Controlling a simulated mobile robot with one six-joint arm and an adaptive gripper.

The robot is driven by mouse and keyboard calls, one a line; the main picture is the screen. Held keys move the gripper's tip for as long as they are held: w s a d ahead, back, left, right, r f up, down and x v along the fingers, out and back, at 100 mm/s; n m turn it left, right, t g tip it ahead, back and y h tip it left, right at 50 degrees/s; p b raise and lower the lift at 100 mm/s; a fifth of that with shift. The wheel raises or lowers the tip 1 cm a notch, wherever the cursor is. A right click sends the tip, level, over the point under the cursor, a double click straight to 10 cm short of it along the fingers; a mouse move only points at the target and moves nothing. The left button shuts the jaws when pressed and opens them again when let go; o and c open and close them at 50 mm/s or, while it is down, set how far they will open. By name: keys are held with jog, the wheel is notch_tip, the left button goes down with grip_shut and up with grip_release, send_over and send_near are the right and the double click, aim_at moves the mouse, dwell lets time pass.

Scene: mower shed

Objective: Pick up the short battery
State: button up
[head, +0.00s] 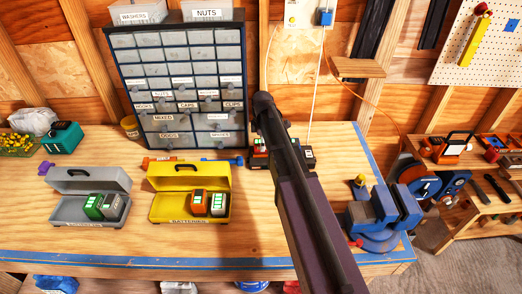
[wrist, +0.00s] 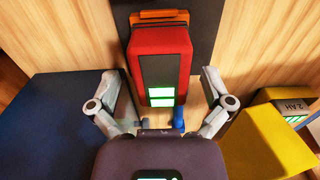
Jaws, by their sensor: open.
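In the wrist view my gripper (wrist: 160,88) is open. Its two fingers stand on either side of a red battery (wrist: 161,62) with green lights, with gaps between. I cannot tell how far above the battery the fingertips are. In the head view the gripper is hidden behind my arm. The yellow box (head: 170,207) holds an orange battery (head: 197,203) and a grey battery (head: 218,204), which reads "2 AH" in the wrist view (wrist: 293,110). The grey box (head: 64,207) holds a green battery (head: 95,206) and a grey one (head: 112,207). Which one counts as short is unclear.
A blue vise (head: 385,217) sits at the bench's right end. A blue-handled tool (head: 228,160) lies near the cabinet. The bench front (head: 250,240) is clear.

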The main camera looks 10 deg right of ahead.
jog(key=shift+f+b, duration=0.65)
jog(key=shift+f, duration=0.25)
jog(key=c, duration=1.3)
